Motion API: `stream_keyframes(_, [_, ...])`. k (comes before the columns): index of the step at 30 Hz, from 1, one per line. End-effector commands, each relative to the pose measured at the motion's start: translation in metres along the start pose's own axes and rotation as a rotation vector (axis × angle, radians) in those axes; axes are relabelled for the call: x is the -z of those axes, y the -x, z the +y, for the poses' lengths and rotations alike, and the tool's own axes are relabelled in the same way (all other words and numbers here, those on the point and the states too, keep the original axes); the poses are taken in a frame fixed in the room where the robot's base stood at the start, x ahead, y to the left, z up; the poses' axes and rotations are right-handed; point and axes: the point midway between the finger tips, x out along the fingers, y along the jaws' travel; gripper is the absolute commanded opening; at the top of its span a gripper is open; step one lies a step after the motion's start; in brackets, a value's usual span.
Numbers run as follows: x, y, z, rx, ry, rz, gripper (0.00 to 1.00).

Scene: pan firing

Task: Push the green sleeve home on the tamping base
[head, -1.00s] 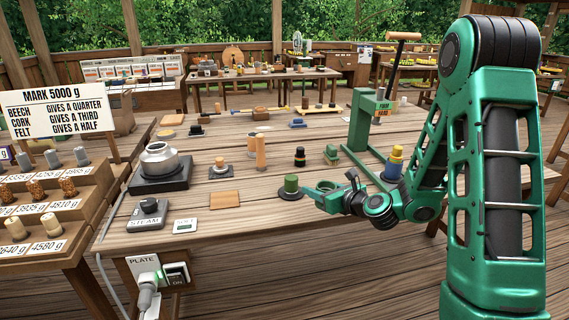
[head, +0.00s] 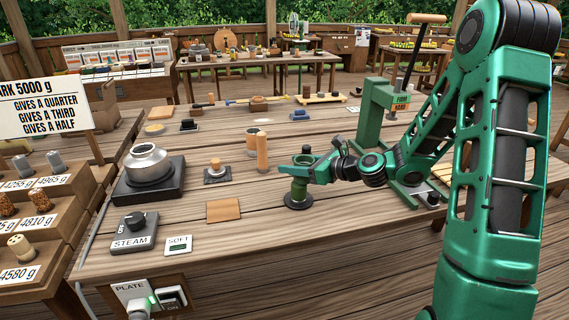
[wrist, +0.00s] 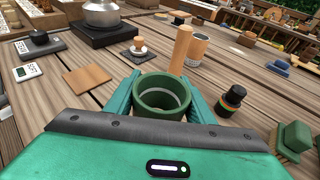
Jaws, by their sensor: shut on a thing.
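The green sleeve (head: 299,190) stands upright on the dark round tamping base (head: 299,204) near the middle of the bench. My gripper (head: 297,171) has come in from the right and is shut around the sleeve's upper part. In the wrist view, the sleeve (wrist: 163,92) is an open-topped hollow cylinder between my two green fingers (wrist: 163,100), with a paler ring showing inside. The fingers hide part of its wall. I cannot tell whether a gap remains between sleeve and base.
A wooden cylinder (head: 262,152) and a small knobbed tool (head: 216,171) stand left of the sleeve, with a tan square (head: 223,210) nearer. A pan (head: 148,162) sits on a black plate. A striped black bottle (wrist: 232,100) is close right; the green press (head: 371,125) stands behind my arm.

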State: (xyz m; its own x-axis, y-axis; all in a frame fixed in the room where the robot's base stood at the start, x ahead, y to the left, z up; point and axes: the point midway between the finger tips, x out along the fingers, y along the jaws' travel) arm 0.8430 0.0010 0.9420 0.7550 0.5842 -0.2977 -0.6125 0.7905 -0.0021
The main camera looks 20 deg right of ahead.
Motion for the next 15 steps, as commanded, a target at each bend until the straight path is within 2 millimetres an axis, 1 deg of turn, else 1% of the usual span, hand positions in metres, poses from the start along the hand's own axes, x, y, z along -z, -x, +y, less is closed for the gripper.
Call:
stream_keyframes(1, [-0.002,-0.004,0.006,-0.009,0.003,-0.001,0.2])
stream_keyframes(6, [-0.005,-0.014,0.02,-0.03,0.01,-0.002,0.2])
stream_keyframes(11, [-0.004,-0.012,0.021,-0.031,0.007,-0.002,0.2])
stream_keyframes(15, [0.005,-0.015,0.02,-0.03,0.004,-0.001,0.2])
